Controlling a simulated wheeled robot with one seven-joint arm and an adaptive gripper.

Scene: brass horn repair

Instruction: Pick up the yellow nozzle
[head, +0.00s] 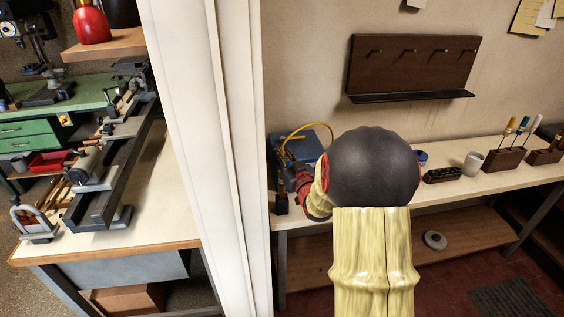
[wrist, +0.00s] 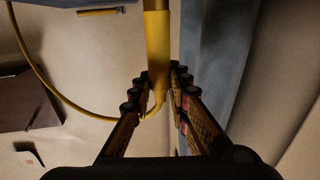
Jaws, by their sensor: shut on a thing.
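The yellow nozzle (wrist: 157,45) is a straight yellow tube in the upper middle of the wrist view. My gripper (wrist: 158,92) is shut on its lower part, with one finger on each side. A thin yellow hose (wrist: 55,95) curves from the tube's lower end round to the left; it also shows as a loop in the head view (head: 303,126). In the head view my gripper (head: 287,172) is at the left end of the right-hand bench, beside a blue box (head: 316,137). My arm hides part of that area, and the nozzle's far end is out of the wrist view.
The pale bench (head: 450,185) carries a light cup (head: 473,163), a dark rack (head: 442,175) and wooden tool holders (head: 503,159) to the right. A white post (head: 205,150) stands close on the left. A dark peg shelf (head: 412,68) hangs on the wall.

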